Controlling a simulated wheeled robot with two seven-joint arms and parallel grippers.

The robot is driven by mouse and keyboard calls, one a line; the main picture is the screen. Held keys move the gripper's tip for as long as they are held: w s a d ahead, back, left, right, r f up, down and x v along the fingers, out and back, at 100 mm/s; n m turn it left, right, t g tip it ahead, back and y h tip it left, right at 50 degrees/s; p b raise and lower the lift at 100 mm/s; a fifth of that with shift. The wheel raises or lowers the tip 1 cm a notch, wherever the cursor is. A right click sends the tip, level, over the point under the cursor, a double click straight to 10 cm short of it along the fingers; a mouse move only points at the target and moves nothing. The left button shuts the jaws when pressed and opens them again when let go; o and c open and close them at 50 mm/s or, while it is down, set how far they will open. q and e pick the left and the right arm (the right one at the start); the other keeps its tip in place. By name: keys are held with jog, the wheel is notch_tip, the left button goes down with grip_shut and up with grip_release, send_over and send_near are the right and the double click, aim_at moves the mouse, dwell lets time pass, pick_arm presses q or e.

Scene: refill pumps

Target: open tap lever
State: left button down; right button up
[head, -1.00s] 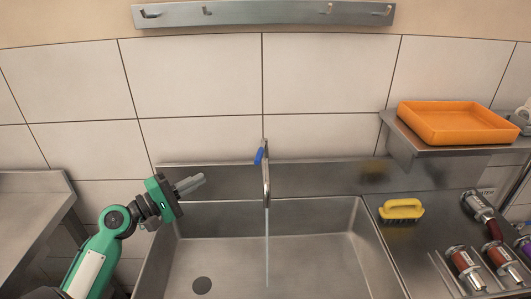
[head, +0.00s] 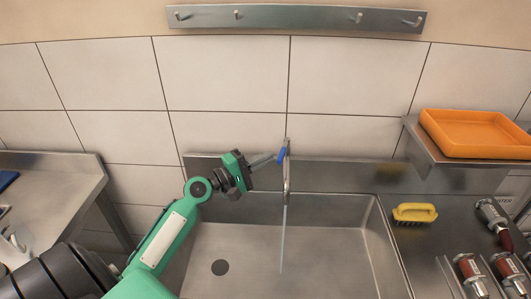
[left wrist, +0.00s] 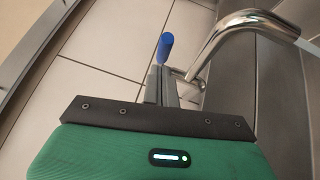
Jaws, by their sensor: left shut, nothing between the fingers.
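The steel tap (head: 287,172) stands at the back of the sink, with a stream of water running from its spout into the basin. Its blue lever (head: 281,154) is on the left side of the tap and now leans out to the left. My left gripper (head: 268,159) is shut and empty, its fingertips close beside the lever; I cannot tell whether they touch. In the left wrist view the blue lever (left wrist: 165,47) shows just beyond the fingertips (left wrist: 160,72), with the tap's bent pipe (left wrist: 235,30) to the right. My right gripper is not in view.
The steel sink basin (head: 330,240) lies below. A yellow brush (head: 414,212) and several pumps (head: 470,268) are on the right counter. An orange tray (head: 475,133) sits on a shelf above. The left counter (head: 60,190) is mostly clear.

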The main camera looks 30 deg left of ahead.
pick_arm(q)
jog(key=shift+w+d, duration=0.15)
jog(key=shift+d, duration=0.15)
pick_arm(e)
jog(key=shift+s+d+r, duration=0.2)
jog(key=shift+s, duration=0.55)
pick_arm(q)
jog(key=shift+d+r, duration=0.1)
jog(key=shift+w+d+p, duration=0.15)
jog(key=shift+d+p, duration=0.15)
jog(key=shift+d, duration=0.45)
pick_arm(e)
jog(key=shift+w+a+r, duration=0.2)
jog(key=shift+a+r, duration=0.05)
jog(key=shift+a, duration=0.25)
